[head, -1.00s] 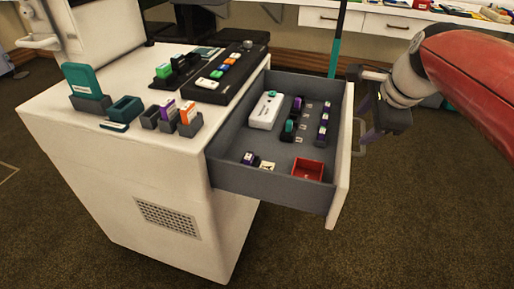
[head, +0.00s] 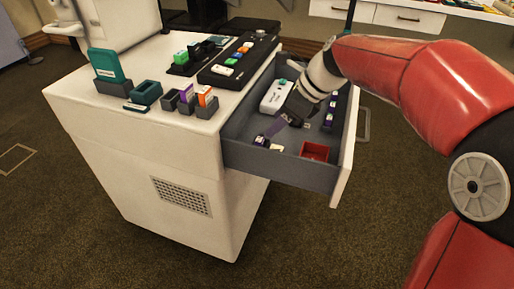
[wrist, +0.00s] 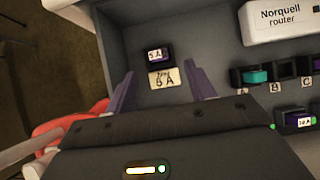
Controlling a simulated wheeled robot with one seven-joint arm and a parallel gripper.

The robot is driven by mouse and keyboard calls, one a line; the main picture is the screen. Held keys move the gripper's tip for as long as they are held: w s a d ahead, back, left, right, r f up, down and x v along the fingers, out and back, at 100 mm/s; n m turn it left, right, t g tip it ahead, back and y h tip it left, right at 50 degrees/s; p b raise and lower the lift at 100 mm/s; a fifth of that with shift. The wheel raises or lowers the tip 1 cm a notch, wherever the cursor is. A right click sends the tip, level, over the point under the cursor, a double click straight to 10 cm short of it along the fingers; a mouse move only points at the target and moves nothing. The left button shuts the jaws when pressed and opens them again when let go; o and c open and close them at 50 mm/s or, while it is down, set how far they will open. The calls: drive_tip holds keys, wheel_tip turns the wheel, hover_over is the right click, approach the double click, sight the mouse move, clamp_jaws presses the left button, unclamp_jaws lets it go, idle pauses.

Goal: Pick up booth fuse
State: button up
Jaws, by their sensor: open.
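A small dark purple fuse (wrist: 154,55) with a white "5 A" label lies on the grey drawer floor. A pale card (wrist: 163,78) marked "5 A" lies directly in front of it. In the head view the fuse (head: 260,140) is near the drawer's front left corner. My gripper (wrist: 162,74) is open and empty, with its purple fingers on either side of the card and fuse in the wrist view. In the head view my gripper (head: 282,124) is inside the drawer area, above and a little right of the fuse. Its height above the floor is unclear.
The open drawer (head: 280,166) has raised walls. It also holds a white router (head: 275,97), a red bin (head: 314,151) and lettered sockets (wrist: 284,70), one with a teal piece. Another labelled fuse (wrist: 298,119) sits to the right. Holders stand on the white cabinet (head: 130,128).

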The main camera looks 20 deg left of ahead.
sight(260, 138)
drive_tip(key=x, duration=0.7)
drive_tip(key=shift+s, duration=0.15)
drive_tip(key=c, duration=1)
